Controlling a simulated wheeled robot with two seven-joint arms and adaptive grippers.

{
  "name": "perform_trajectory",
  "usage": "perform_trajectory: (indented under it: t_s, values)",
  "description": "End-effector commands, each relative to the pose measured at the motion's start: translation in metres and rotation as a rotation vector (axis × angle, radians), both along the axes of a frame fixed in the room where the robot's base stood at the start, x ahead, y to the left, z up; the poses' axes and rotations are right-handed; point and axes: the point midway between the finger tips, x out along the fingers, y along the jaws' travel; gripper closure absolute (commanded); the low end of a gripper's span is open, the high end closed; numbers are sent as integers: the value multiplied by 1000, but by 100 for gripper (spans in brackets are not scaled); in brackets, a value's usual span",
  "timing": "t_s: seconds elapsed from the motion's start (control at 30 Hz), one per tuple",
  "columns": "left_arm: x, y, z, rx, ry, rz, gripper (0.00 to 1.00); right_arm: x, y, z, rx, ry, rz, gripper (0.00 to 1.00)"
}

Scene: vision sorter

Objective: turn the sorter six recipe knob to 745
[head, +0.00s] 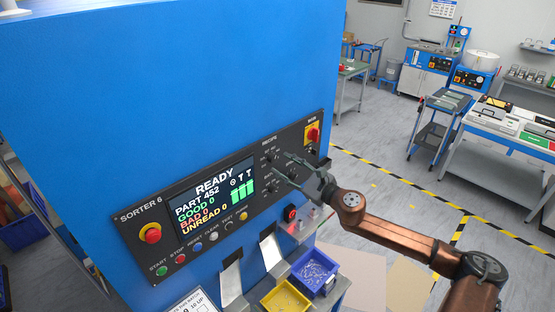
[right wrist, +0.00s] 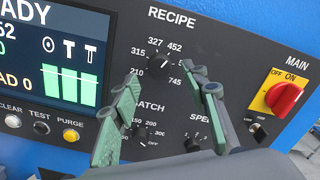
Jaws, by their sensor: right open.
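The sorter six panel (head: 150,210) is on the front of a blue cabinet, with a screen (head: 212,198) reading READY and PART 452. The black recipe knob (right wrist: 158,57) is in the right wrist view, ringed by the labels 210, 315, 327, 452 and 745. The exact direction of its pointer is hard to tell. My right gripper (right wrist: 165,80) is open and empty, its green fingers reaching toward the panel on either side just below the knob. It also shows in the head view (head: 283,170), in front of the panel's right part. My left gripper is not in view.
Below the recipe knob are the batch knob (right wrist: 141,132) and the speed knob (right wrist: 194,142). The red main switch (right wrist: 284,97) is at right. Yellow (head: 286,298) and blue (head: 315,272) bins stand below the panel.

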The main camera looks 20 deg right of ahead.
Motion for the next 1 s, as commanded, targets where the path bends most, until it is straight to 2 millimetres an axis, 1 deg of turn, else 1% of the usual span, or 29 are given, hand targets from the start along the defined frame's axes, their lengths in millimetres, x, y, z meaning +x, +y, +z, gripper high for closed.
perform_trajectory:
  t_s: [0.03, 0.1, 0.23, 0.4, 0.6, 0.67, 1.0]
  values:
    - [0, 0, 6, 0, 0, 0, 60, 7, 4, 4, 5, -1, 2, 59]
    - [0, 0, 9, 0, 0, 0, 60, 16, 6, 4, 4, -1, 0, 59]
    - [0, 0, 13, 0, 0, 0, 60, 28, 10, 2, 3, 0, 0, 59]
    - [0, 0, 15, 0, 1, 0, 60, 33, 12, 0, 2, 1, 0, 59]
    - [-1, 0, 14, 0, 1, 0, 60, 33, 12, 0, 2, 1, 0, 59]
    - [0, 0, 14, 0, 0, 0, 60, 33, 12, 0, 2, 1, 0, 62]
    - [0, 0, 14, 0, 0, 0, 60, 33, 12, 0, 2, 1, 0, 86]
